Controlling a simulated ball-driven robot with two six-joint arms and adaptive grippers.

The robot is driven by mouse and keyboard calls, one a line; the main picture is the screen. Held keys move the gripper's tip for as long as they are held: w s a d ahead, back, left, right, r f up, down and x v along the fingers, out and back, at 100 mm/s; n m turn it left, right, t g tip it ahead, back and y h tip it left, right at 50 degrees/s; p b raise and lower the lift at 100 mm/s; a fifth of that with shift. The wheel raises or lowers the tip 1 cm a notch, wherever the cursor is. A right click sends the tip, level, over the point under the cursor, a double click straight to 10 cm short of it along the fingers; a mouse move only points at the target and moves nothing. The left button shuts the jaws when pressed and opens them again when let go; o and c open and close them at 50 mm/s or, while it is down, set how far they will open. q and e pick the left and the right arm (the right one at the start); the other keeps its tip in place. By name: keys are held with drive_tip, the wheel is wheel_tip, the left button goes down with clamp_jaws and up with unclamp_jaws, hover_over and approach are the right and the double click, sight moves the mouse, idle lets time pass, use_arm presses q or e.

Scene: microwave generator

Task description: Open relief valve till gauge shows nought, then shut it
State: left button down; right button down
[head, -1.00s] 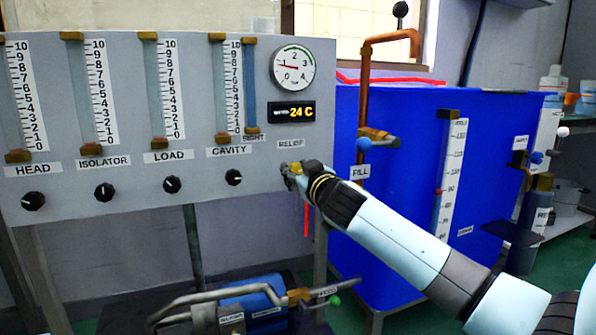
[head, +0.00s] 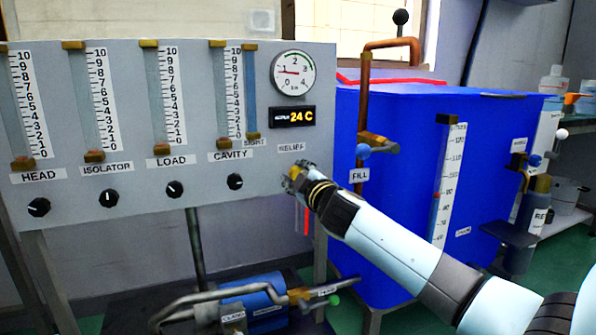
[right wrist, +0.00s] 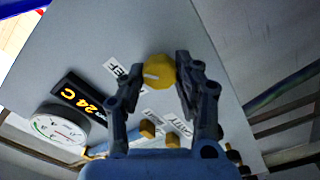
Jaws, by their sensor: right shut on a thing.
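The relief valve knob (right wrist: 158,71) is a yellow, many-sided knob with a pale mark on its face, under the RELIEF label (head: 291,148) on the grey panel. My right gripper (right wrist: 155,82) has its two dark fingers on either side of the knob and is shut on it. In the head view my right gripper (head: 295,182) is at the panel's lower right and hides most of the knob. The round gauge (head: 293,73) has its needle pointing left, near 1. The gauge also shows in the right wrist view (right wrist: 58,128). My left gripper is not in view.
Left of the valve are several black knobs (head: 235,182) under sight tubes. A blue tank (head: 405,120) with a copper pipe (head: 364,100) stands to the right. A blue pump (head: 255,300) with pipes lies below the panel. The display (head: 293,116) reads 24 C.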

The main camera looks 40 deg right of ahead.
drive_tip(key=n+p, duration=0.1)
drive_tip(key=n, duration=0.4)
drive_tip(key=shift+a+f, duration=0.1)
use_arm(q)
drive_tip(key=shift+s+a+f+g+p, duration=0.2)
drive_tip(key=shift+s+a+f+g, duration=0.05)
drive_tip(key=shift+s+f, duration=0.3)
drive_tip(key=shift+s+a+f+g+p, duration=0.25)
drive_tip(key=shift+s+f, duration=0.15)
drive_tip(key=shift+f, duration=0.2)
use_arm(e)
drive_tip(key=shift+f+n, duration=0.1)
drive_tip(key=shift+n, duration=1.3)
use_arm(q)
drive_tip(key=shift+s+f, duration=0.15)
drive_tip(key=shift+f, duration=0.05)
use_arm(e)
drive_tip(key=shift+n, duration=0.3)
drive_tip(key=shift+f, duration=0.1)
drive_tip(key=c, duration=0.9)
unclamp_jaws()
drive_tip(key=shift+c, duration=0.2)
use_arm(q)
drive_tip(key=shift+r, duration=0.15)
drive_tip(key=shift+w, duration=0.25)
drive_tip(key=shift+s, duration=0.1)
use_arm(e)
drive_tip(key=v, duration=1.2)
